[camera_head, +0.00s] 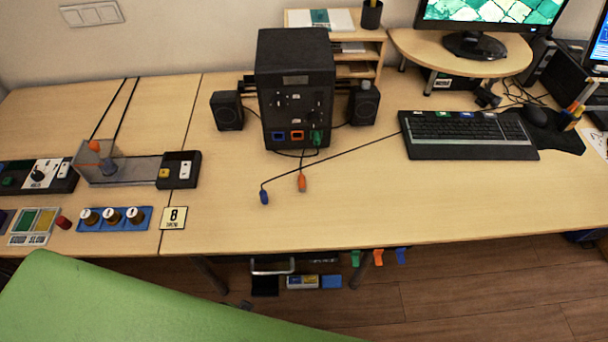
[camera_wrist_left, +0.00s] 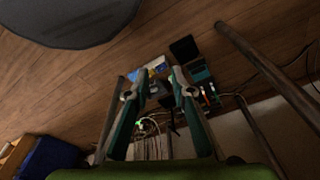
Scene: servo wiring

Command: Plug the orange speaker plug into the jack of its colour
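The orange plug (camera_head: 302,182) lies on the table in the head view, in front of the black box (camera_head: 295,65), with a dark cable running up from it. The box's lower front has a blue jack (camera_head: 278,136) and an orange jack (camera_head: 297,135); both look empty. A green plug (camera_head: 316,138) sits at the third position, right of the orange jack. A blue plug (camera_head: 264,197) lies left of the orange plug. My left gripper (camera_wrist_left: 157,82) shows only in its wrist view, fingers apart and empty, with the floor and table legs beyond. My right gripper is not in view.
Speakers (camera_head: 227,110) (camera_head: 364,103) flank the box. A keyboard (camera_head: 467,134) lies to the right, and a clear bin (camera_head: 120,165) and switch panels to the left. A dark cable crosses the table behind the loose plugs. The table front is mostly clear.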

